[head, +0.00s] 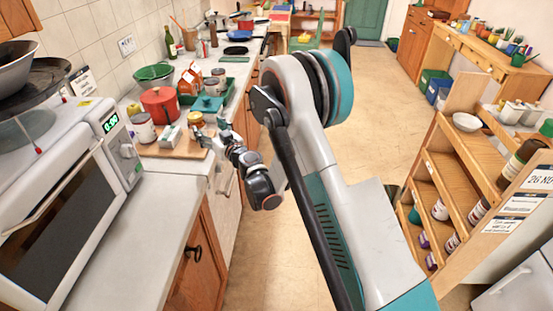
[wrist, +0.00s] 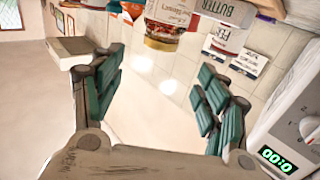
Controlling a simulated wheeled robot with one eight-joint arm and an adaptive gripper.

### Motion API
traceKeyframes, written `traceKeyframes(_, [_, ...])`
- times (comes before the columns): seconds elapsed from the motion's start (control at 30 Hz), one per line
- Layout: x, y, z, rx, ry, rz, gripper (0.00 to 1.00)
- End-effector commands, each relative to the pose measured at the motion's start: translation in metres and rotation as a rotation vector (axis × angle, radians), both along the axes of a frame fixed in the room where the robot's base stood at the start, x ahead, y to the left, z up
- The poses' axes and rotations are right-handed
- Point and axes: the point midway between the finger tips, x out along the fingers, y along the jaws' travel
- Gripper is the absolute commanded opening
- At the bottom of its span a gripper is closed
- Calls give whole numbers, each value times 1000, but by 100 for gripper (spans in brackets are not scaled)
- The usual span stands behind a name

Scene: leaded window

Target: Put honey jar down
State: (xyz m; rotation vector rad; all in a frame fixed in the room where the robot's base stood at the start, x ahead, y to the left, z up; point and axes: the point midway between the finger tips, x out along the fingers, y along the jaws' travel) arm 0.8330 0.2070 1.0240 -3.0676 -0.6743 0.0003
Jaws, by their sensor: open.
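The honey jar (head: 195,118), with a yellow lid, stands by the wooden board on the left counter in the head view. In the wrist view a labelled glass jar (wrist: 172,12) with amber contents, seemingly the honey jar, is at the top, beyond the fingertips. My gripper (head: 204,138) is at the counter's edge, just in front of the jar. In the wrist view the green-padded fingers of my gripper (wrist: 162,70) are spread wide with nothing between them. The jar's far side is hidden.
The wooden board (head: 180,153) also bears a white carton (head: 170,136). A red pot (head: 160,104) and a labelled can (head: 140,127) stand close by. A microwave (head: 65,200) fills the near left counter. The near counter strip (head: 150,240) is bare.

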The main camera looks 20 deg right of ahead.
Motion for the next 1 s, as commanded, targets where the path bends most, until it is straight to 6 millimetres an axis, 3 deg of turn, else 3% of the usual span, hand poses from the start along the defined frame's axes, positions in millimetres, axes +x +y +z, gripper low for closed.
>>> traceKeyframes(0.17, [-6, -1, 25, -6, 15, 17, 68])
traceKeyframes(0.47, [-51, -10, 107, -38, 121, 86, 68])
traceKeyframes(0.7, [-108, -28, 151, -73, 250, 108, 68])
traceKeyframes(1.0, [-199, -62, 175, -120, 445, 74, 68])
